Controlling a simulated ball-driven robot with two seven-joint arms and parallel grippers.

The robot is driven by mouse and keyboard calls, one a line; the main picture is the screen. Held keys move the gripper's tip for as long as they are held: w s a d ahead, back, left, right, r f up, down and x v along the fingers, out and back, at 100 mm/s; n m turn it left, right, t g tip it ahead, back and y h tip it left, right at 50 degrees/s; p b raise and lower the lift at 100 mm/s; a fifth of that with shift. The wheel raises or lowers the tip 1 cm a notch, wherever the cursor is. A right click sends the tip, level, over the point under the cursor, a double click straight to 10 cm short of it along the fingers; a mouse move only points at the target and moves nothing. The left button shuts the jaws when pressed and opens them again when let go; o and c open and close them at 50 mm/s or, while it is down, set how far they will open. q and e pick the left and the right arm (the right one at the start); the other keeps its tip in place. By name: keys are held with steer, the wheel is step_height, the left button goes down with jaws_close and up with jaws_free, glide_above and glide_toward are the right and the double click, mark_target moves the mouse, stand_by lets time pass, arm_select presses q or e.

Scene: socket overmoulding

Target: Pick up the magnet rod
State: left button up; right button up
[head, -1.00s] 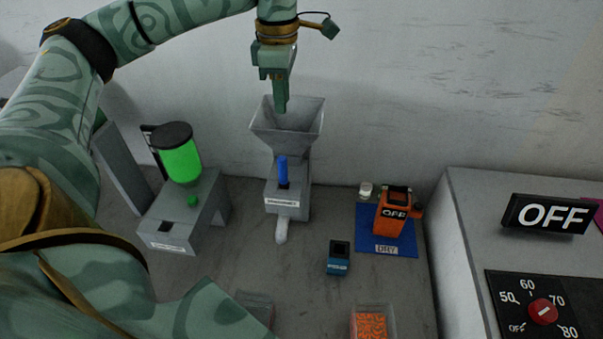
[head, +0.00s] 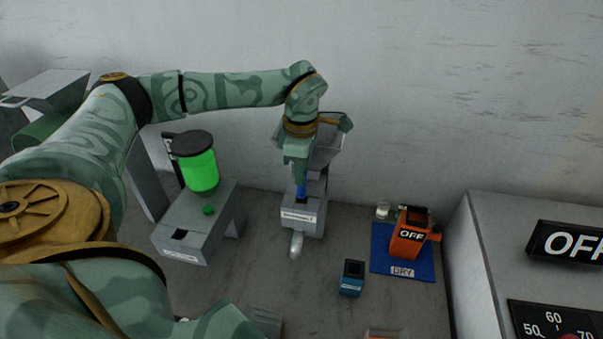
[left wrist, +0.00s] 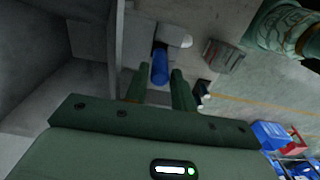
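The magnet rod appears to be the blue rod (head: 301,190) standing upright in the grey housing below the hopper. It also shows in the left wrist view (left wrist: 160,66). My left gripper (head: 299,176) is directly above the rod, pointing down, and covers the rod's upper part in the head view. In the left wrist view the two fingers (left wrist: 158,76) are apart. The rod's top shows between their tips, with a gap visible on both sides. My right gripper is not in view.
The grey hopper (head: 328,135) rises close behind my left gripper. A grey machine with a green cylinder (head: 200,170) stands left. A small blue box (head: 352,277) and an orange device (head: 408,240) on a blue mat (head: 380,262) are to the right.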

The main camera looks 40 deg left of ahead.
arm_select(q)
steer(key=shift+f, duration=0.65)
jaws_close()
steer(key=shift+r, duration=0.15)
